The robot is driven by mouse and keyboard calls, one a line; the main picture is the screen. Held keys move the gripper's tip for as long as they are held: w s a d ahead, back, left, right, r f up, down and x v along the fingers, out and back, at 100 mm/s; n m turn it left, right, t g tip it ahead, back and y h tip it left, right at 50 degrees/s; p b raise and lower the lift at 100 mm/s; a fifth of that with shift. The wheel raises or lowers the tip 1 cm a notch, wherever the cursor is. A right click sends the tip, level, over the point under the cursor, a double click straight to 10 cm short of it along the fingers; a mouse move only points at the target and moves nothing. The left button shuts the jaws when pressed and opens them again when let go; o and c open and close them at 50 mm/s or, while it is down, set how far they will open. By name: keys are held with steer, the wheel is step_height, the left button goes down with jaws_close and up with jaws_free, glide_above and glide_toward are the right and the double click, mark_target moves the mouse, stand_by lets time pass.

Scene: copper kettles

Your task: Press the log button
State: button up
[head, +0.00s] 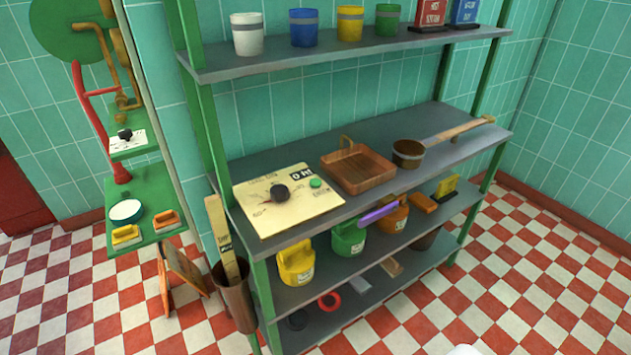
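A cream panel (262,218) lies on the middle shelf at its left end. It carries a black knob (279,193) with a red pointer, a small dark display (301,173) with white characters, and a small round green button (316,183) near its right side. The button is the only one I see on the panel; the lettering near it is too small to read surely. Nothing covers the button. My gripper is not in view.
The grey shelf unit (340,64) has green posts. A wooden tray (358,169) and a long-handled copper pan (408,153) share the middle shelf. Coloured cans stand lower. A brown bin (234,297) stands by the left post. The checkered floor is clear at right.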

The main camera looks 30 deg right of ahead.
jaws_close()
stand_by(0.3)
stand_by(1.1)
